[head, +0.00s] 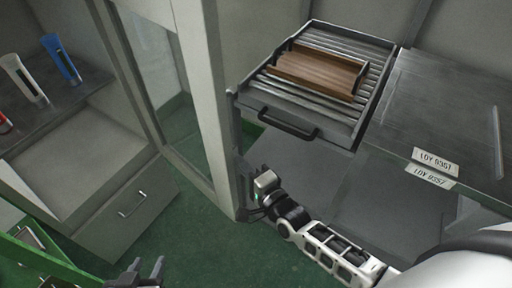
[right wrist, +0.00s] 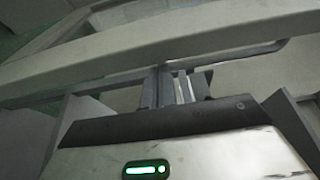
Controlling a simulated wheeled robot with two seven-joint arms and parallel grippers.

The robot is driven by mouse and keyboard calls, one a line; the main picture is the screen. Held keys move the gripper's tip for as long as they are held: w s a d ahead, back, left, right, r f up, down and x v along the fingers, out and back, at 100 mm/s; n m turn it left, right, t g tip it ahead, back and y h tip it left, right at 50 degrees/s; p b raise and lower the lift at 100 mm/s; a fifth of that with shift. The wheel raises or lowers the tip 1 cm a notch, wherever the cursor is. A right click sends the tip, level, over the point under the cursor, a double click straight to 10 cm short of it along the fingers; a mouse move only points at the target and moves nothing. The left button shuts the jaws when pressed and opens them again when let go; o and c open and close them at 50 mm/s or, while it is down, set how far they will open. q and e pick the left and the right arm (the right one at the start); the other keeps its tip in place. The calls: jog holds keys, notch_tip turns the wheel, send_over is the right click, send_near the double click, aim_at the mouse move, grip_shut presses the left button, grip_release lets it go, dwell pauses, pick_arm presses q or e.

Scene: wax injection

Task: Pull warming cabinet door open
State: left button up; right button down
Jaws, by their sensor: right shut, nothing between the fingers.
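The cabinet door (head: 205,100) is a pale grey frame with a glass pane (head: 160,80), standing upright and out at an angle left of the middle of the head view. A dark vertical handle (head: 243,178) is on its right edge. My right gripper (head: 247,212) is at the lower part of this handle. In the right wrist view the shut fingers (right wrist: 172,85) are close against the dark handle bar (right wrist: 225,53), with the pale door frame (right wrist: 150,55) behind; contact is unclear. My left gripper (head: 147,268) is low in the head view, open and empty.
A roller rack (head: 315,85) with a brown wooden tray (head: 318,72) and a dark pull handle (head: 288,124) is right of the door. Labelled grey shelves (head: 440,120) stand further right. At left are a shelf with several tubes (head: 60,58) and a drawer (head: 125,210). Green floor (head: 190,245) is clear between.

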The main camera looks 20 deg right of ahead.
jog(key=shift+s+a, duration=0.3)
jog(key=shift+a, duration=0.2)
jog(key=shift+s+a, duration=0.3)
jog(key=shift+a, duration=0.2)
jog(key=shift+d, duration=0.15)
jog(key=s+d+f+n+g+h, duration=0.1)
jog(key=s+d+n+g, duration=0.1)
jog(key=s+n, duration=0.5)
jog(key=s+d+f+n+g+h, duration=0.1)
jog(key=s+d+f+n+g, duration=0.1)
jog(key=s+n+g, duration=0.3)
jog(key=s+n, duration=0.3)
jog(key=n, duration=0.2)
jog(key=shift+d+f+b, duration=0.15)
jog(key=shift+d+b, duration=0.15)
jog(key=shift+b, duration=0.05)
